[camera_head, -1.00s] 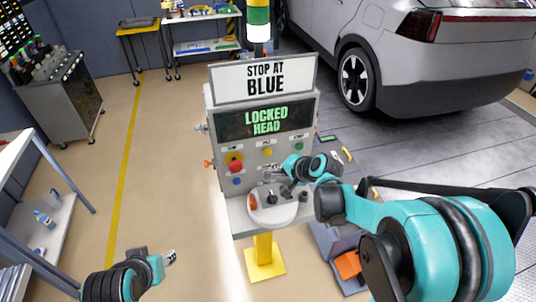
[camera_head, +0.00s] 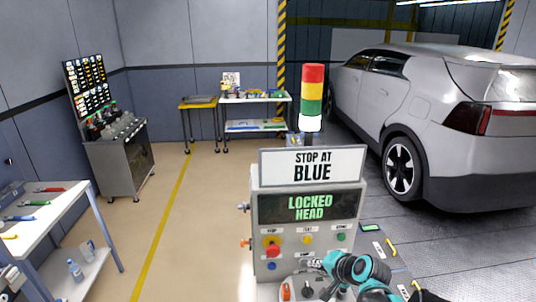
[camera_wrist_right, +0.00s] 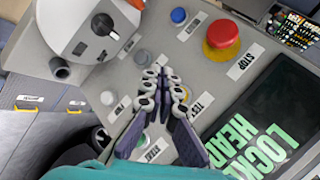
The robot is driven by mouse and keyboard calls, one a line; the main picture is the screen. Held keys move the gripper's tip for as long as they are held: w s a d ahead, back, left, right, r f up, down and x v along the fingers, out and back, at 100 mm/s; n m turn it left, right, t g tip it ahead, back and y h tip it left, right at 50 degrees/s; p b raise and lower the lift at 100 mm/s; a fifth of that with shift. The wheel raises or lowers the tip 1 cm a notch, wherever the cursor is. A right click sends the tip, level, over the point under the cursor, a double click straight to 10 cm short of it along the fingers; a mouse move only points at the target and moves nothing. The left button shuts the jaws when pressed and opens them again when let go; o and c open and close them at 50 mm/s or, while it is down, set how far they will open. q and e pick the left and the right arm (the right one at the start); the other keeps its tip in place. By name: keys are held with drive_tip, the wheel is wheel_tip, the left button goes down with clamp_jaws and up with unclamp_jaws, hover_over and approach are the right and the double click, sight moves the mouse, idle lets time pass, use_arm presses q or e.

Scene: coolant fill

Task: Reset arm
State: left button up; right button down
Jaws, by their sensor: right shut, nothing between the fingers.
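The grey control console (camera_head: 257,214) stands upright in the lower middle of the head view. Its sign (camera_head: 312,167) reads STOP AT BLUE and its screen (camera_head: 310,208) reads LOCKED HEAD. My right gripper (camera_head: 312,264) is shut and empty in front of the console's lower face. The wrist view shows its closed fingers (camera_wrist_right: 161,76) over the button panel, partly covering a label. A red stop button (camera_wrist_right: 223,33), a blue button (camera_wrist_right: 178,15) and a green button (camera_wrist_right: 140,141) are beside the fingers. I cannot tell whether the fingers touch the panel. My left gripper is out of view.
A round unit (camera_wrist_right: 62,25) on the console is close to the fingers. A stack light (camera_head: 312,96) shows a bright white bottom segment. A silver car (camera_head: 440,110) is at the right. A white workbench (camera_head: 60,210) stands at the left. Open floor (camera_head: 205,200) lies between bench and console.

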drive_tip(key=s+f+n+h+b, duration=0.1)
drive_tip(key=s+f+n+b, duration=0.2)
drive_tip(key=s, duration=0.4)
drive_tip(key=s+f+n+g+h+b, duration=0.1)
drive_tip(key=s+f+n+b, duration=0.2)
drive_tip(key=s, duration=0.5)
drive_tip(key=s+f+n+h+b, duration=0.2)
drive_tip(key=s+f+n+b, duration=0.2)
drive_tip(key=s+b, duration=0.3)
drive_tip(key=shift+s+f+g, duration=0.25)
drive_tip(key=shift+f+g, duration=0.05)
drive_tip(key=shift+f, duration=0.4)
